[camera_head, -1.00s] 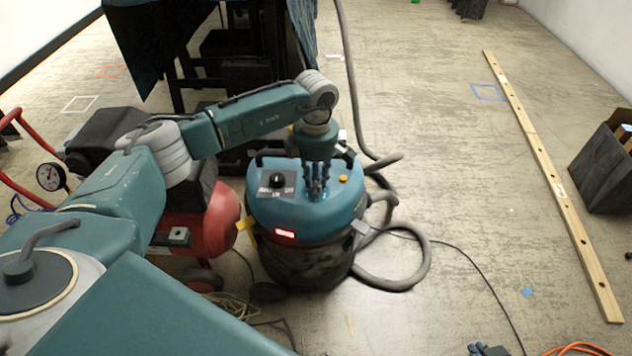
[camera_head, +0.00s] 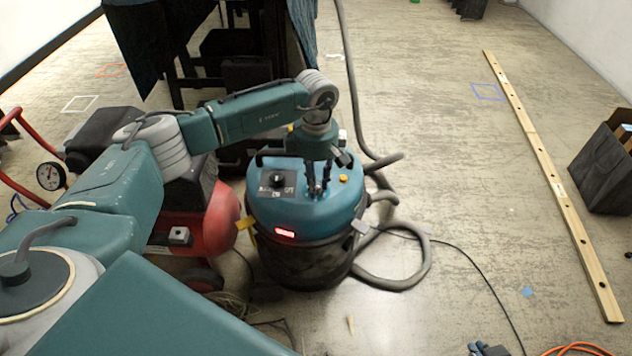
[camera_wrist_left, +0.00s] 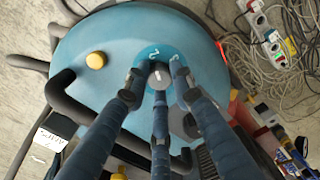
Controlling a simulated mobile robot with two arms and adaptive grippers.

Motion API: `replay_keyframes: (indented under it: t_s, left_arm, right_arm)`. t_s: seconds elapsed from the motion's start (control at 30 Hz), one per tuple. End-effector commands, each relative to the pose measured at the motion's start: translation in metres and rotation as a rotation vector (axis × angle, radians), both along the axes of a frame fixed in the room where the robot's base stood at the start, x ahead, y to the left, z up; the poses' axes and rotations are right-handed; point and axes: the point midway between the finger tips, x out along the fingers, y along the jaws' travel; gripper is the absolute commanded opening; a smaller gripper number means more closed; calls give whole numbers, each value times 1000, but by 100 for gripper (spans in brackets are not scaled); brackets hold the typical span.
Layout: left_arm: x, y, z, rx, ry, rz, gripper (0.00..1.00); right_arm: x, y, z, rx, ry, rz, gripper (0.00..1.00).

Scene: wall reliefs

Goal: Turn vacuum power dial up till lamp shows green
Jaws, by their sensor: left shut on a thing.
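The vacuum has a teal lid (camera_head: 335,205) and a dark drum below it. Its lamp (camera_head: 285,232) glows red on the front. My left gripper (camera_head: 318,190) points down at the top of the lid. In the left wrist view its fingers (camera_wrist_left: 160,88) are shut around a small grey dial (camera_wrist_left: 160,77) with a pale mark on top, set in a darker teal disc with white marks. A separate black knob (camera_head: 277,180) sits on a dark panel left of the gripper. What look like my right gripper's fingertips (camera_head: 485,349) show at the bottom edge.
A yellow button (camera_head: 344,178) and black handle (camera_head: 268,157) are on the lid near the fingers. A grey hose (camera_head: 405,278) curls at the right. A red compressor (camera_head: 220,220) stands close on the left. Floor farther right is mostly clear up to a wooden beam (camera_head: 550,175).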

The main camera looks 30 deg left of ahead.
Motion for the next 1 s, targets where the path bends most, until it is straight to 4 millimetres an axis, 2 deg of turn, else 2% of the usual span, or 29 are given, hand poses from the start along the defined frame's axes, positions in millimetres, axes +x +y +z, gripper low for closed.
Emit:
replay_keyframes:
  t_s: [0.03, 0.07, 0.13, 0.17, 0.43, 0.57, 1.0]
  left_arm:
    - [1, 0, 1, 0, -3, 1, 0]
    - [1, 0, 1, 0, -3, 1, 26]
    - [1, 0, 1, 0, -3, 1, 40]
    - [1, 0, 1, 0, -3, 1, 43]
    - [0, 0, 1, 0, -1, 2, 43]
    - [1, 0, 10, 0, -3, 1, 43]
    - [1, 0, 96, 0, -5, 1, 43]
  right_arm:
    - [0, 0, 0, 0, 0, 0, 0]
    - [0, 0, 0, 0, 0, 0, 0]
    - [0, 0, 0, 0, 0, 0, 0]
    - [0, 0, 0, 0, 0, 0, 0]
    - [1, -1, -1, -2, 2, -1, 0]
    - [0, -1, -1, -2, 2, -1, 0]
    - [0, 0, 0, -1, 1, -1, 0]
